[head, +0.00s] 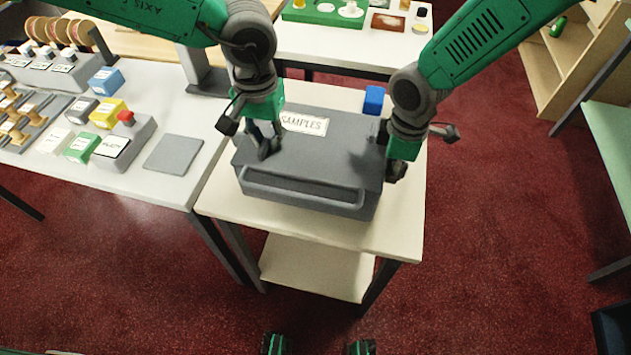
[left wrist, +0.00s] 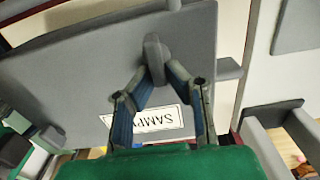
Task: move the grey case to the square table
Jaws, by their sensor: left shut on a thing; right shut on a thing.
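The grey case (head: 345,160), with a white SAMPLES label (head: 303,123) on its lid and a bar handle along its front, is over a small, roughly square cream table (head: 235,200) with a lower shelf. I cannot tell whether it rests on the top or is slightly raised. My left gripper (head: 264,152) is shut on the case at its left part. The left wrist view shows my left gripper (left wrist: 160,75) over the lid (left wrist: 70,75), with the label upside down. My right gripper (head: 394,170) is shut on the case's right side, its fingertips partly hidden.
A blue block (head: 374,99) stands behind the case on the cream table. A white counter (head: 160,185) with swatch blocks and a grey pad (head: 173,154) adjoins on the left. A white table (head: 330,42) is behind.

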